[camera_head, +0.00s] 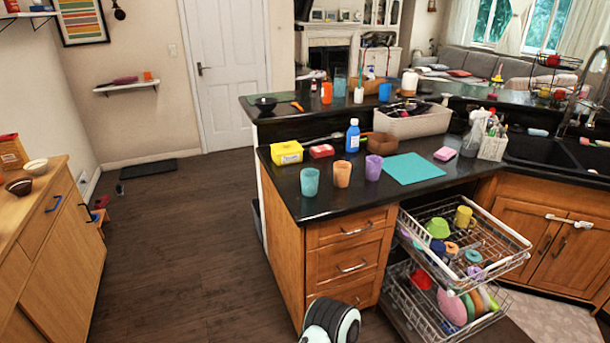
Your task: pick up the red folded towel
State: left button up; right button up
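A small red, block-like folded item (321,151) lies on the black counter (290,190), just right of a yellow box (287,152). A flat dark red item (125,81) lies on the small white wall shelf (103,89) at the left. Both are small in the picture, and I cannot tell for sure which is the folded towel. Neither of my grippers shows in the head view. Only a rounded white and black part of mine shows at the bottom edge, below the drawers and well away from both items.
Three cups, including a teal one (310,182), stand near the counter's front edge beside a turquoise mat (408,168). A blue bottle (353,136) stands behind. An open dishwasher's racks (505,262) stick out at right. The dark wooden floor (190,235) is mostly clear at left.

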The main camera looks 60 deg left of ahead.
aim_at(325, 150)
jog(key=u, duration=1.65)
